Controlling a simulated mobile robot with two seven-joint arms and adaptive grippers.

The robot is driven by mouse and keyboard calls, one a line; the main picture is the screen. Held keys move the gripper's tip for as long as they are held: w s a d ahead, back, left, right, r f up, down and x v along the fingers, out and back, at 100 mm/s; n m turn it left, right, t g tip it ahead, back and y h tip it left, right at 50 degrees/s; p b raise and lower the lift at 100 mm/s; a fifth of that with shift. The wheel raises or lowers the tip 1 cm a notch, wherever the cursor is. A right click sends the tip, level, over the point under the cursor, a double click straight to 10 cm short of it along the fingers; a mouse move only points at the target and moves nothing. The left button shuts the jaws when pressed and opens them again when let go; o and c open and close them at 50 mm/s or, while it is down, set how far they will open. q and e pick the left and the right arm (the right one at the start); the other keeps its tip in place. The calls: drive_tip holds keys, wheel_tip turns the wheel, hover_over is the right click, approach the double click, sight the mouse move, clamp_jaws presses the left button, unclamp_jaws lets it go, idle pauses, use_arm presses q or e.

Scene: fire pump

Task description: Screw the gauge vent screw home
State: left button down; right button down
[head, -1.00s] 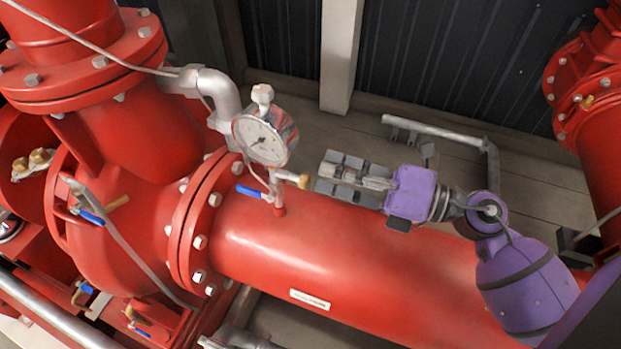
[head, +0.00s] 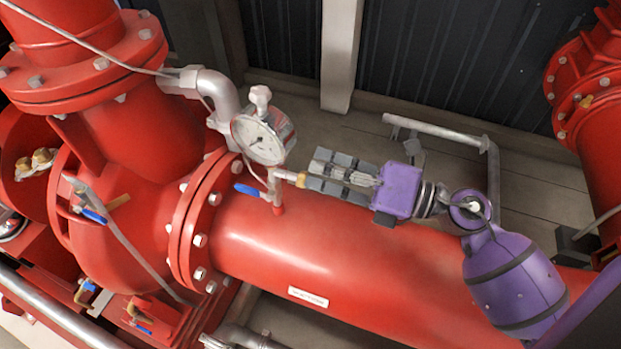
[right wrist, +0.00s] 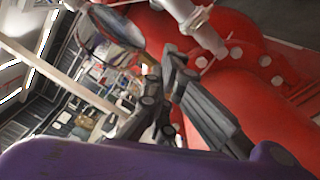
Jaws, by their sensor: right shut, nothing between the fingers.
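The round pressure gauge (head: 261,138) stands on a thin stem above the red pipe. A pale lobed knob (head: 260,97), which looks like the vent screw, stands upright on top of it. How deep it sits I cannot tell. My right gripper (head: 313,168) is shut and empty, to the right of and below the gauge in the head view, apart from the knob. Its grey fingers also show in the right wrist view (right wrist: 166,70), with the gauge (right wrist: 117,25) beyond them at upper left. My left gripper is not in view.
A brass fitting (head: 299,180) and a blue valve lever (head: 248,190) sit on the gauge stem, close to my right fingertips. The large red pipe (head: 330,250) runs below my right arm. A grey elbow pipe (head: 215,92) stands left of the gauge.

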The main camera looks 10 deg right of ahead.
drive_tip(key=shift+a, duration=0.2)
drive_tip(key=shift+w, duration=0.1)
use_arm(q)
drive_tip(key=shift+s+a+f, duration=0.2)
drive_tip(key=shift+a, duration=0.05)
use_arm(e)
drive_tip(key=shift+w+f, duration=0.2)
drive_tip(key=shift+f, duration=0.25)
drive_tip(key=shift+w+f, duration=0.2)
drive_tip(key=shift+f, duration=0.25)
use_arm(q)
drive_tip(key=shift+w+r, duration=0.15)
use_arm(e)
drive_tip(key=shift+d+f, duration=0.2)
drive_tip(key=shift+f, duration=0.05)
